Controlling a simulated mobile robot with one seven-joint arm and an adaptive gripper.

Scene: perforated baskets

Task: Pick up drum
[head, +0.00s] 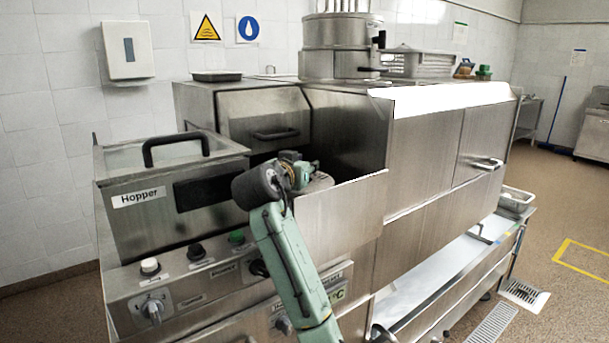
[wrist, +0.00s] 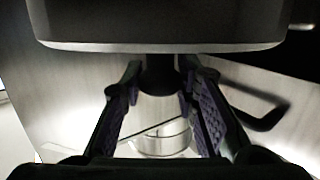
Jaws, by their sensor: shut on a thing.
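In the wrist view, what looks like the drum is a wide dark body (wrist: 160,25) with a pale lower rim and a short dark neck (wrist: 160,72). My gripper (head: 296,172) is at the drum, in the recess of the steel machine. In the wrist view, the fingertips of my gripper (wrist: 160,88) close on the two sides of the neck. A bright metal cylinder shows beyond the fingers; I cannot tell whether it belongs to the drum.
The hopper box (head: 160,190) with a black handle stands left of my gripper. Knobs (head: 152,310) line the front below. A steel housing (head: 262,118) stands behind. There is open space above the recess.

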